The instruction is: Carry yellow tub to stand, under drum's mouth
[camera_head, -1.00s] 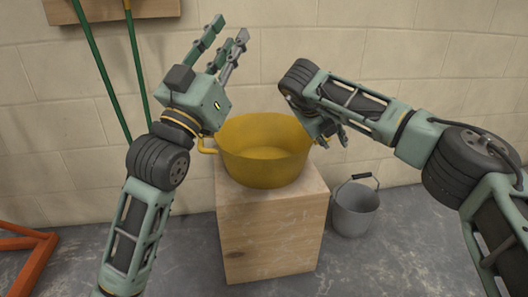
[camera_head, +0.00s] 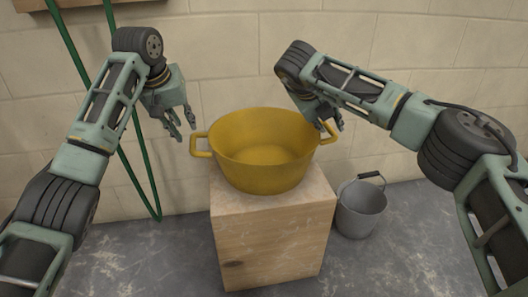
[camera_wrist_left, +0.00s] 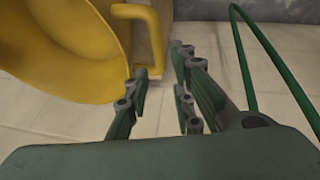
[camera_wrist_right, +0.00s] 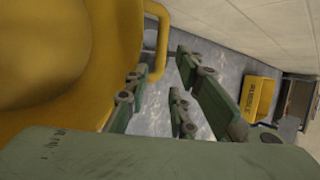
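The yellow tub (camera_head: 262,150) sits upright on a wooden block (camera_head: 270,235), with a loop handle on each side. My left gripper (camera_head: 183,128) is open and empty, just left of the tub's left handle (camera_head: 199,145). In the left wrist view that handle (camera_wrist_left: 150,28) is ahead of the parted fingers, apart from them. My right gripper (camera_head: 328,118) is at the right handle (camera_head: 330,135). In the right wrist view its fingers are open, and that handle (camera_wrist_right: 160,45) shows between and beyond their tips. Contact cannot be told. No drum is visible.
A grey bucket (camera_head: 361,207) stands on the floor right of the block. Green poles (camera_head: 139,185) lean on the block wall behind my left arm. The right wrist view shows a yellow lettered container (camera_wrist_right: 254,97) further off. Floor is clear in front of the bucket.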

